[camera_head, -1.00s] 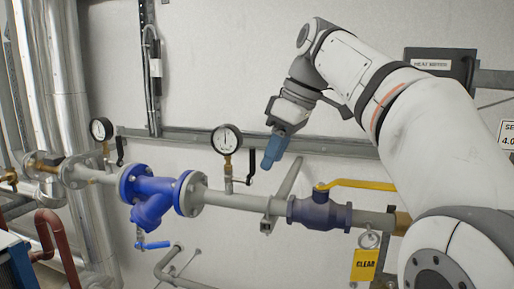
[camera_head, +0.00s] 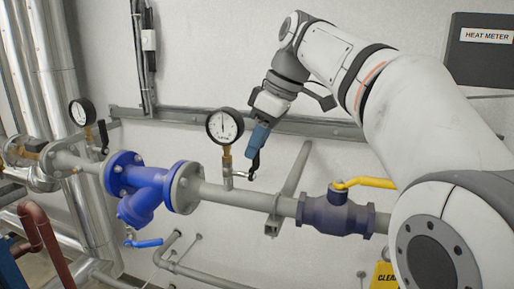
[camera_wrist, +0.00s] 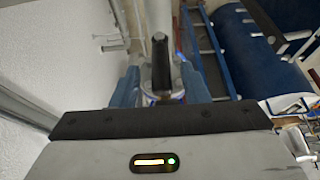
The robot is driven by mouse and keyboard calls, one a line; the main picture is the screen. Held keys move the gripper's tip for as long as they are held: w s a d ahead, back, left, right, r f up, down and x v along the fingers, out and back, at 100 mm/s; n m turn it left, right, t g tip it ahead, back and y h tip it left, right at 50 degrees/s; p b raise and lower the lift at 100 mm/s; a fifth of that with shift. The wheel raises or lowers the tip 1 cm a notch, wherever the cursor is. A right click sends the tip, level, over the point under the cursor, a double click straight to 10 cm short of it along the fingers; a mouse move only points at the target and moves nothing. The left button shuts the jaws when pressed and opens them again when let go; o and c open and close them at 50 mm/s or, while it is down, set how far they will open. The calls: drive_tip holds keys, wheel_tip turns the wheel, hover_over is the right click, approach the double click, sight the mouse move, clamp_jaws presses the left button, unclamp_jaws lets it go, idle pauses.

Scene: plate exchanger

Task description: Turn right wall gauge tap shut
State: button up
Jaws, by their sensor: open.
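The right wall gauge (camera_head: 225,126) has a white dial and stands on a brass stem above the pipe. Its tap has a black lever (camera_head: 254,164), upright beside the stem on the right. My gripper (camera_head: 258,140) points down at the lever's upper end, its blue fingers covering part of it. In the wrist view my gripper (camera_wrist: 160,84) is open, and the black lever (camera_wrist: 161,68) stands between the two blue fingers, with a gap visible on each side. The tap body is mostly hidden in the wrist view.
A left gauge (camera_head: 82,112) with its own black lever stands farther left. Below are a blue strainer (camera_head: 143,188) and a dark valve (camera_head: 336,211) with a yellow handle (camera_head: 365,183). A grey wall rail (camera_head: 318,127) runs just behind my gripper.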

drive_tip(key=shift+x, duration=0.95)
drive_tip(key=shift+c, duration=0.3)
clamp_jaws()
